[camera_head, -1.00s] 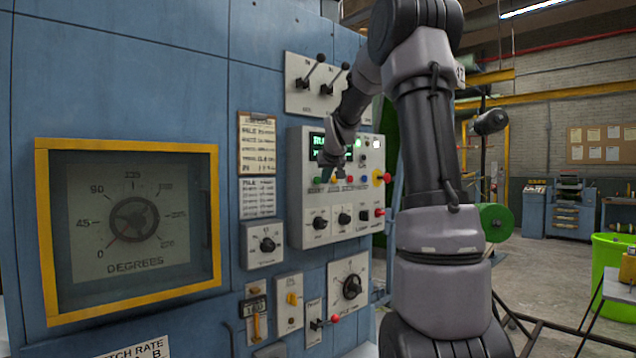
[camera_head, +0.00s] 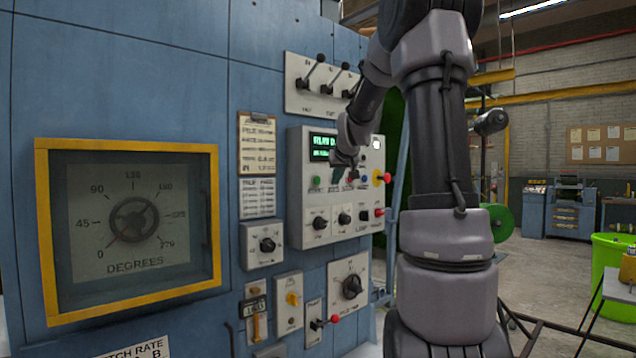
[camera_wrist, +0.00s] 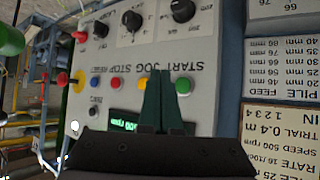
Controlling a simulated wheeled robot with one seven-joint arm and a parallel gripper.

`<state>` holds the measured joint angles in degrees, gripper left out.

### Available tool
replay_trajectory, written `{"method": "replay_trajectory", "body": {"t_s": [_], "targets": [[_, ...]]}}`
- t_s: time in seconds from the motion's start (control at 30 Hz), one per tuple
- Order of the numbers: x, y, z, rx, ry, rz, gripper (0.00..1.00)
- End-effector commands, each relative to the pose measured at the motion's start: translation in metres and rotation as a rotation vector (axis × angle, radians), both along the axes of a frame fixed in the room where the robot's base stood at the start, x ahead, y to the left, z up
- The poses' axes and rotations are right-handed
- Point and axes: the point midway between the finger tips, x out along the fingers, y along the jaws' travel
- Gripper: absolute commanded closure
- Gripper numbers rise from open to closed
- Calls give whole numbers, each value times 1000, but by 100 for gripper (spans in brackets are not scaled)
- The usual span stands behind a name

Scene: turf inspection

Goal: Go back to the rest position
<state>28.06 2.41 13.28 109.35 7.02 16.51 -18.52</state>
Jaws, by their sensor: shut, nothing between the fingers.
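The control panel (camera_head: 294,210) is a pale box on the blue machine, with a lit green display (camera_head: 322,147), coloured buttons and knobs. My gripper (camera_head: 340,174) is in front of its button row, just right of the green START button (camera_head: 316,182). In the wrist view my gripper (camera_wrist: 162,76) is shut and empty, its two dark green fingers together. There the fingertips overlap the panel between the green START button (camera_wrist: 183,86) and the yellow JOG button (camera_wrist: 143,83). I cannot tell exactly how far the tips are from the panel.
Toggle levers (camera_head: 315,72) stick out above the panel. A yellow-framed degrees gauge (camera_head: 45,230) is at left.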

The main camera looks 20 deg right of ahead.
Motion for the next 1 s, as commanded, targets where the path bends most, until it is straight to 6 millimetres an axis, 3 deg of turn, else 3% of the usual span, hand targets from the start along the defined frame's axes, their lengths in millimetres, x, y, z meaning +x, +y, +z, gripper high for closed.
{"method": "replay_trajectory", "body": {"t_s": [0.43, 0.57, 0.67, 0.77, 1.0], "targets": [[-1, 2, 1, 2, 1, 0, 100], [-23, 25, 5, 25, 18, 8, 100], [-64, 59, 9, 68, 51, 14, 100], [-120, 97, 7, 135, 96, 17, 100], [-258, 160, -22, 316, 215, 9, 100]]}}
